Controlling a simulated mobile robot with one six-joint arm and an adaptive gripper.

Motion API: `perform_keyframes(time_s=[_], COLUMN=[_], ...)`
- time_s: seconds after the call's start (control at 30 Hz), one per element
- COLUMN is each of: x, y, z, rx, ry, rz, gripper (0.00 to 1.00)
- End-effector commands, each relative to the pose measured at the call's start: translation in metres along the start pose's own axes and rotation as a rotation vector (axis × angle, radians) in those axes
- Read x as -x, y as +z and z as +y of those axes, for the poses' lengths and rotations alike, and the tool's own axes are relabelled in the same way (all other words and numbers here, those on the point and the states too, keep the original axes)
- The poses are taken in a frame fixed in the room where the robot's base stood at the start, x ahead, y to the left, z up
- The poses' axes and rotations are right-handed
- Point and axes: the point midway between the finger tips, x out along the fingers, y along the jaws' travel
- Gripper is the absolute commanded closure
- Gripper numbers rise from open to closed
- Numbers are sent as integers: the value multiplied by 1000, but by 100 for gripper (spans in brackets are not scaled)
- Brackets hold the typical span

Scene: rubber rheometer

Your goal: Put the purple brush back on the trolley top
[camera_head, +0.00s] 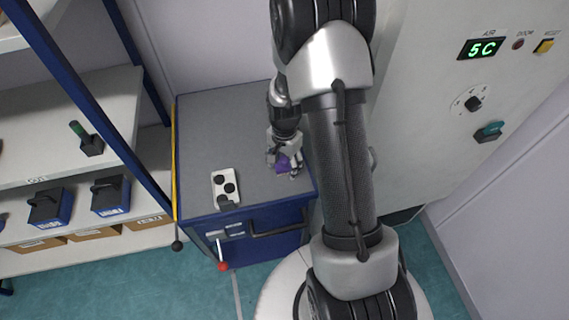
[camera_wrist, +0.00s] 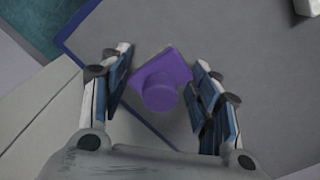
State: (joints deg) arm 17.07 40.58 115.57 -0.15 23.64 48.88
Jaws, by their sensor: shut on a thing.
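The purple brush (camera_head: 283,163) is between the fingers of my gripper (camera_head: 284,170), over the right part of the trolley top. In the wrist view the brush (camera_wrist: 162,82) shows a square block with a round knob, between the two fingers of my gripper (camera_wrist: 163,92). My gripper is shut on it. The trolley top (camera_head: 215,125) is a flat grey surface with a blue rim; it also fills much of the wrist view (camera_wrist: 260,60). I cannot tell whether the brush touches the top.
A white plate with dark round parts (camera_head: 225,186) lies at the trolley's front left. The rest of the top looks clear. A shelf unit (camera_head: 70,125) stands at left. A grey machine panel (camera_head: 425,120) with a green display stands close at right.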

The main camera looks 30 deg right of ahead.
Motion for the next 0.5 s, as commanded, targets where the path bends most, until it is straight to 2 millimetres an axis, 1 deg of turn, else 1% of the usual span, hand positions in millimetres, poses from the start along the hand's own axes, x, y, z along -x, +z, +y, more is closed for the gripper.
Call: perform_keyframes(time_s=[0.17,0.2,0.47,0.5], x=[-5,-4,-3,-3], y=[0,0,0,0], z=[0,0,0,0], rx=[0,0,0,0], ry=[0,0,1,1], rz=[0,0,-1,-1], gripper=[74,41,24,24])
